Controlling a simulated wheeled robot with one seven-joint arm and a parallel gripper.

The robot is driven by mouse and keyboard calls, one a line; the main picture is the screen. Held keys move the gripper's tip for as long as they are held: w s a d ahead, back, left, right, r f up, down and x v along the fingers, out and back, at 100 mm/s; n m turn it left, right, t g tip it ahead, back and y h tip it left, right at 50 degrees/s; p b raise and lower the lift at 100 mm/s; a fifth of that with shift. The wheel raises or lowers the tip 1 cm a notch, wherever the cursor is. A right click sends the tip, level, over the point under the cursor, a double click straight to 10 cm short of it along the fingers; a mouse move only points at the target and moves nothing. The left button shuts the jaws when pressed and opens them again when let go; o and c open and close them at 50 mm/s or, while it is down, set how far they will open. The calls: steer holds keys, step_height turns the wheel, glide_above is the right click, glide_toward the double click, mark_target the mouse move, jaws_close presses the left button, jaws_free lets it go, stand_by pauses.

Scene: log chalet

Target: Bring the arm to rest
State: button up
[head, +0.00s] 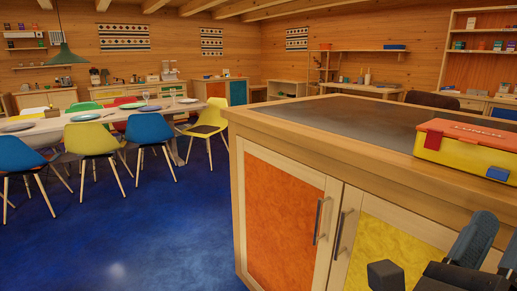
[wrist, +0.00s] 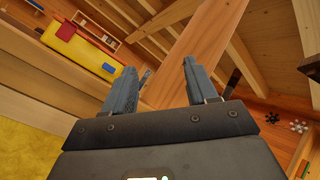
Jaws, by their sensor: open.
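My gripper (wrist: 160,84) is open, with its two grey-blue fingers apart and nothing between them in the wrist view. In the head view my gripper (head: 489,243) shows at the bottom right corner, partly cut off, in front of the cabinet's yellow door. The wrist view looks tilted up toward the wooden ceiling beams. The fingers appear apart from the cabinet and from the toolbox.
A wooden cabinet (head: 285,132) with a dark top and orange and yellow doors stands close in front. A dining table (head: 70,126) with chairs stands left. Blue floor (head: 165,235) is free between.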

steer(key=s+a+f+m+y+p, duration=0.1)
steer(key=s+f+m+y, duration=0.5)
steer(key=m, duration=0.5)
steer(key=s+a+f+m+y+p, duration=0.1)
steer(key=s+a+f+m+y, duration=0.1)
steer(key=s+f+m+y, duration=0.5)
steer(key=s+a+f+m+t+y+p, duration=0.1)
steer(key=s+f+m+y, duration=0.5)
steer(key=s+m, duration=0.6)
steer(key=m+y, duration=0.2)
steer(key=m, duration=0.2)
steer(key=shift+s+a+f+m+y, duration=0.2)
steer(key=shift+f+m+y, duration=0.1)
steer(key=shift+m+y, duration=0.1)
